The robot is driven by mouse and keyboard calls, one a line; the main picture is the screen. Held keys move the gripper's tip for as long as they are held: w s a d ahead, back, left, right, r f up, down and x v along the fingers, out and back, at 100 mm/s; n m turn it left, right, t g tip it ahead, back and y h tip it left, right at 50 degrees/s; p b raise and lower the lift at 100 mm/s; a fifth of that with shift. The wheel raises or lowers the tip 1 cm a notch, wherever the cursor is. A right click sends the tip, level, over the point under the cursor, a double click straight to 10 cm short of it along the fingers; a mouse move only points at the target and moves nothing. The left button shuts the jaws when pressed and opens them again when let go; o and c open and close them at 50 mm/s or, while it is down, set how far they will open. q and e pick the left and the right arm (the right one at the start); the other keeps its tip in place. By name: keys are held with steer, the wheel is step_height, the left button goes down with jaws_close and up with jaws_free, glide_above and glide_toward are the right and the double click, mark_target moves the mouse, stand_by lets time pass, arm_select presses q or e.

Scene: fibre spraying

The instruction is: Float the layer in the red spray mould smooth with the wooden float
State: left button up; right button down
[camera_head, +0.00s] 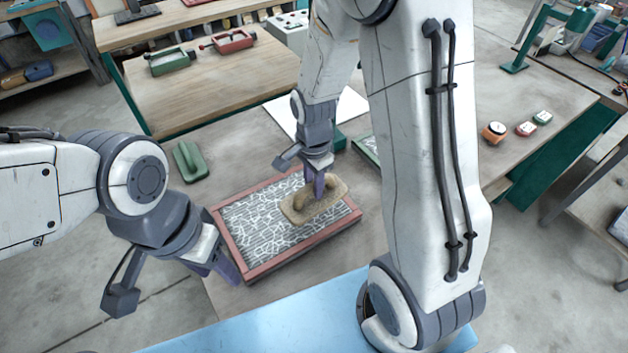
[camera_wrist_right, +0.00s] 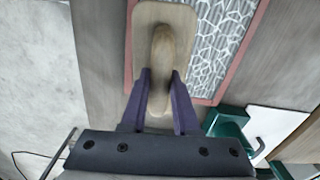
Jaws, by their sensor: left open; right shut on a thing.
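The red spray mould (camera_head: 252,273) lies on the table in front of me. Its layer (camera_head: 262,232) is grey with a net of white fibre strands, and the strands still show across the visible part. My right gripper (camera_head: 315,190) is shut on the handle of the wooden float (camera_head: 330,203), over the right part of the mould. In the right wrist view the float (camera_wrist_right: 186,22) sits between the purple fingers (camera_wrist_right: 160,100), beside the fibre layer (camera_wrist_right: 222,40). I cannot tell whether the float touches the layer. My left gripper (camera_head: 170,283) is open and empty, left of the mould's near corner.
A green float-like tool (camera_head: 188,161) lies on the table left of the mould. A white sheet (camera_head: 284,117) and a green-framed mould (camera_head: 368,147) lie behind it, the latter partly hidden by my right arm. A blue surface (camera_head: 260,322) is at the front.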

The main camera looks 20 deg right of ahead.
mark_target(314, 200)
steer(key=shift+m, duration=0.5)
steer(key=shift+s+f, duration=0.1)
steer(key=shift+f, duration=0.05)
step_height(314, 200, down, 5)
steer(key=b, duration=0.5)
steer(key=shift+f, duration=0.15)
steer(key=shift+f+b, duration=0.8)
steer(key=shift+f, duration=0.1)
steer(key=shift+f, duration=0.2)
